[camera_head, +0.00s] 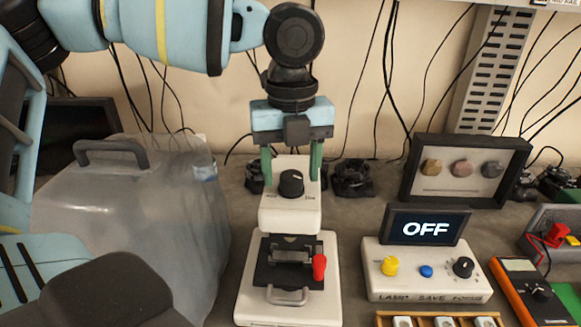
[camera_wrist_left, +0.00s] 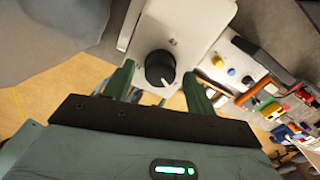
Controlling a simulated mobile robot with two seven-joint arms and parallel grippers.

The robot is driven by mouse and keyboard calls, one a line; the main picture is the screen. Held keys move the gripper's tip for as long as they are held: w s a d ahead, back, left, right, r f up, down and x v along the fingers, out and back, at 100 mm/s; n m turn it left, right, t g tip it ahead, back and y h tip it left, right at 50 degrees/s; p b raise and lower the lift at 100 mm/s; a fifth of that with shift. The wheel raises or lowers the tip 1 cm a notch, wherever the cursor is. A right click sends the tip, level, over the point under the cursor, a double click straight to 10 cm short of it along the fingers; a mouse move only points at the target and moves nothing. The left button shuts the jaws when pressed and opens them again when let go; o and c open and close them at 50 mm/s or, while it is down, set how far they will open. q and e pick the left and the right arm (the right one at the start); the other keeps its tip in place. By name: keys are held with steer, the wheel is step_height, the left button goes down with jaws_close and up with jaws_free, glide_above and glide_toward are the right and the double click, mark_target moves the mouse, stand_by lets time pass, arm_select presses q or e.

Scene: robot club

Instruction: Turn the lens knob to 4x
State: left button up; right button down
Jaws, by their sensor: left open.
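The black lens knob (camera_head: 291,183) sits on the front of a white microscope-like device (camera_head: 290,212). Small labels flank it, too small to read surely. A light mark on the knob points to the upper right in the head view. My left gripper (camera_head: 291,168) comes down from above, its two green fingers apart on either side of the device's top, near the knob. In the left wrist view the knob (camera_wrist_left: 160,68) lies between the open fingers (camera_wrist_left: 158,88), with gaps on both sides; contact does not show. My right gripper is not in view.
A control box (camera_head: 425,272) with yellow, blue and black controls and a screen (camera_head: 425,226) reading OFF stands to the right. A red lever (camera_head: 319,268) is on the device's stage. A translucent case (camera_head: 130,230) stands left. A framed display (camera_head: 465,170) stands behind right.

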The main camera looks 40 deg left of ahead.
arm_select(q)
steer(key=shift+f, duration=0.25)
steer(key=c, duration=1)
